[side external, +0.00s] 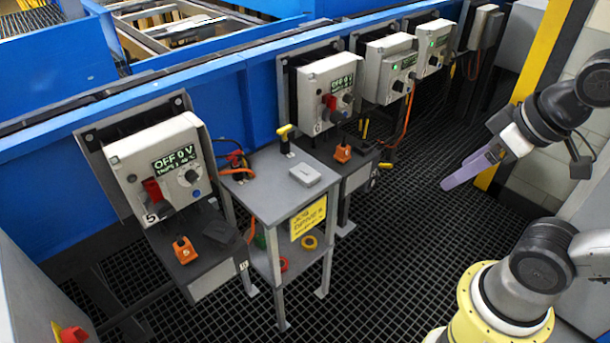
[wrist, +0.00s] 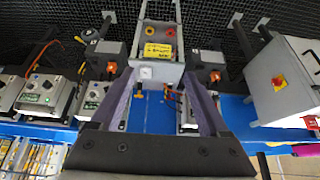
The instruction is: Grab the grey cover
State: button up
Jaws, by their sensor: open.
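A small light-grey box-like piece, the likely grey cover (side external: 304,174), lies on top of the small grey side table (side external: 262,186) between two control boxes. In the wrist view the cover (wrist: 146,72) shows as a pale block on the table top, between my fingers in the picture. My gripper (side external: 448,185), with purple-grey fingers, is in the air to the right of the table, well apart from the cover. In the wrist view my gripper (wrist: 158,72) has its two fingers spread, with nothing held between them.
A yellow-handled tool (side external: 285,138) stands at the table's back edge near the cover. A control box (side external: 160,165) is left of the table, another (side external: 328,92) behind it. Orange padlock-like pieces (side external: 184,250) sit on side shelves. A blue conveyor wall (side external: 240,95) runs behind.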

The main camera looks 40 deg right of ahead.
jog(key=shift+o, duration=1.2)
